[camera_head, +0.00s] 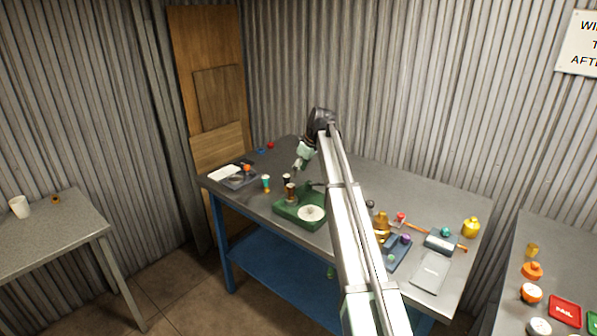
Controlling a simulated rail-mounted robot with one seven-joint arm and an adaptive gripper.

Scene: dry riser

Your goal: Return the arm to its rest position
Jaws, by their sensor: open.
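My arm reaches from the bottom of the view up over the blue-framed workbench (385,180), with its dark elbow joint high above the bench's back part. Past that joint the wrist bends down. My gripper (297,168) is small here, open, with nothing seen in it. It hangs above the bench behind the green fixture with a white round plate (311,213). The fingertips are too small to make out clearly, and my arm hides part of the bench middle.
Small dark and teal-topped bottles (266,182) stand left of the fixture, near a grey tray (239,178). Right of my arm are a brass piece (381,225), a blue tray (398,254), a grey plate (430,272) and a yellow bottle (471,227). A side table (545,250) holds a red FAIL tray (565,311).

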